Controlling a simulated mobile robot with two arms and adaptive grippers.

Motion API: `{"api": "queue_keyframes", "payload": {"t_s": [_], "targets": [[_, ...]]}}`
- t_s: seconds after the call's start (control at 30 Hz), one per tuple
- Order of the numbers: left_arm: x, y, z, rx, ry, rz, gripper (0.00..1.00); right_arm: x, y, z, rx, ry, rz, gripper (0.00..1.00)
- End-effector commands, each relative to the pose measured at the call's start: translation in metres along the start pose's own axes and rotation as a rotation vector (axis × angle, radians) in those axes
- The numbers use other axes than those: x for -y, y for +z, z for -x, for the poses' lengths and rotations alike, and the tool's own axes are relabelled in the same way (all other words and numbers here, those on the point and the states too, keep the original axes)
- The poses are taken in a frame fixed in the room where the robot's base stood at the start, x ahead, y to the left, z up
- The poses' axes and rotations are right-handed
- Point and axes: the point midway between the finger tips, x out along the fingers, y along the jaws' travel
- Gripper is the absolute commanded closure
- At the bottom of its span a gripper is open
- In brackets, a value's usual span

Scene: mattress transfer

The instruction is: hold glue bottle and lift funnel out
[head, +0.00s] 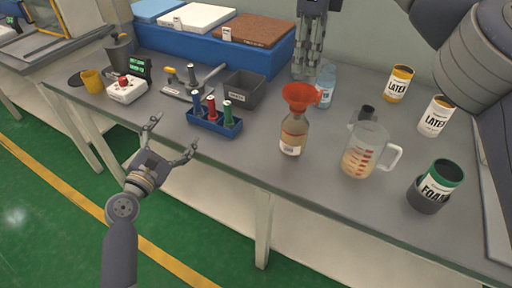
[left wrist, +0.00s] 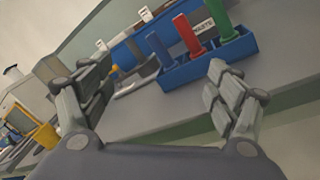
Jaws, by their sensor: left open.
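The glue bottle (head: 293,135), amber with a pale label, stands upright on the grey table in the head view. The red-orange funnel (head: 301,95) sits in its mouth, its wide cone on top. My left gripper (head: 172,138) is open and empty, in front of the table's edge and well left of the bottle. In the left wrist view its spread fingers (left wrist: 160,95) show with nothing between them. My right gripper (head: 308,72) points down behind the funnel, apart from it; whether its fingers are open or shut is unclear.
A blue parts rack (head: 214,124) with coloured bottles stands left of the glue bottle; it also shows in the left wrist view (left wrist: 208,65). A clear bottle (head: 326,88) stands behind the funnel. A measuring jug (head: 362,155) stands close on the right.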

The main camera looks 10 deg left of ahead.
Motion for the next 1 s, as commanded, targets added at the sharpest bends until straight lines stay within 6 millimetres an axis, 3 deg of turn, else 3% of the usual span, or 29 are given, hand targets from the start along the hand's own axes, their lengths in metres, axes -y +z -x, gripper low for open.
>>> {"api": "queue_keyframes", "payload": {"t_s": [0.17, 0.3, 0.4, 0.67, 1.0], "targets": [[0.075, 0.051, -0.028, 0.133, -0.284, 0.29, 0.18, 0.0, 0.0, 0.0, 0.0, 0.0, 0.0, 0.67], [0.129, 0.088, -0.031, 0.192, -0.518, 0.474, 0.18, 0.0, 0.0, 0.0, 0.0, 0.0, 0.0, 0.67], [0.156, 0.107, -0.028, 0.208, -0.646, 0.563, 0.18, 0.0, 0.0, 0.0, 0.0, 0.0, 0.0, 0.67], [0.185, 0.126, -0.025, 0.214, -0.779, 0.642, 0.18, 0.0, 0.0, 0.0, 0.0, 0.0, 0.0, 0.67], [0.218, 0.149, -0.065, 0.214, -0.777, 0.642, 0.18, 0.0, 0.0, 0.0, 0.0, 0.0, 0.0, 0.67]]}}
